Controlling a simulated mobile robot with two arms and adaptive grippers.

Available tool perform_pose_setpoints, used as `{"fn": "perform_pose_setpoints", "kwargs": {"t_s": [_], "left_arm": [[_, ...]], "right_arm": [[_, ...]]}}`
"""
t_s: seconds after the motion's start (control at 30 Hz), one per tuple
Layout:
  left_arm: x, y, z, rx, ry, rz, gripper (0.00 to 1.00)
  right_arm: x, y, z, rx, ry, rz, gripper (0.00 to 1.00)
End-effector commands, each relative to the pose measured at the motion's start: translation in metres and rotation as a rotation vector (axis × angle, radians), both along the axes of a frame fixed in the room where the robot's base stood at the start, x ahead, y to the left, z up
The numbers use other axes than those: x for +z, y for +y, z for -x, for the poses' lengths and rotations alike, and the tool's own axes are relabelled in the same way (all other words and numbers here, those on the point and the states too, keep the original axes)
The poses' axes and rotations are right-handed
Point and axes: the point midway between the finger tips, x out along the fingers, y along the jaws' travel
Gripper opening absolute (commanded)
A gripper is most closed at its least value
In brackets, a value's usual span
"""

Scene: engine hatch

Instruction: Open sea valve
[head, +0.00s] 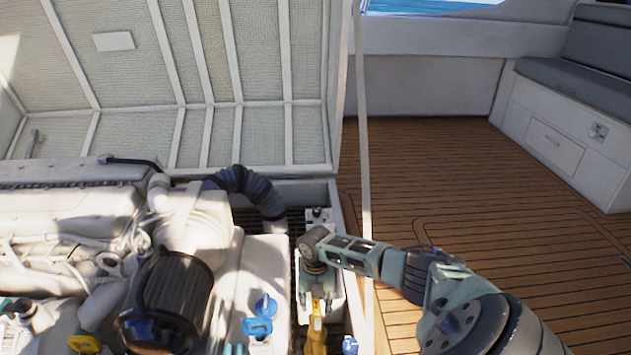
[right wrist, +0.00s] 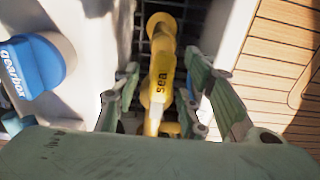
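The sea valve has a yellow handle marked "sea" (right wrist: 160,82), seen in the right wrist view between my fingers. In the head view its yellow handle (head: 317,335) shows at the bottom, in the narrow gap at the right side of the engine bay. My right gripper (head: 315,297) points down over the handle. In the right wrist view the right gripper (right wrist: 165,92) is open, with one finger pair on each side of the handle and visible gaps. The lower end of the handle is partly hidden by my gripper body. My left gripper is not in view.
A blue "gearbox" cap (right wrist: 32,65) is left of the valve. The raised hatch (head: 200,130) is behind. A pale upright strut (head: 363,150) is beside my right arm. Wooden deck (head: 480,210) lies clear at right.

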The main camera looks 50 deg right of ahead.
Motion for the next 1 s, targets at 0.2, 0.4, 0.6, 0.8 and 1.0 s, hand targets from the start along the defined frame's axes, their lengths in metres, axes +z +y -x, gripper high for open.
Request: {"fn": "perform_pose_setpoints", "kwargs": {"t_s": [0.2,0.4,0.6,0.8,1.0], "left_arm": [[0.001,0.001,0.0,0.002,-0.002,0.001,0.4],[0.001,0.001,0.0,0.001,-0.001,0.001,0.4],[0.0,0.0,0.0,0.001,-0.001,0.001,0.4],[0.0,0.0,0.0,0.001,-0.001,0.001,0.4],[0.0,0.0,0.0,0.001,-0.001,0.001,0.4]], "right_arm": [[0.001,-0.001,0.0,-0.002,0.0,0.001,0.39],[0.021,-0.002,0.0,0.0,-0.001,0.003,0.39],[0.064,-0.002,0.0,0.002,-0.004,0.003,0.39],[0.101,-0.001,-0.001,0.0,-0.002,0.002,0.39],[0.118,-0.001,0.0,0.0,0.001,0.001,0.39]]}}
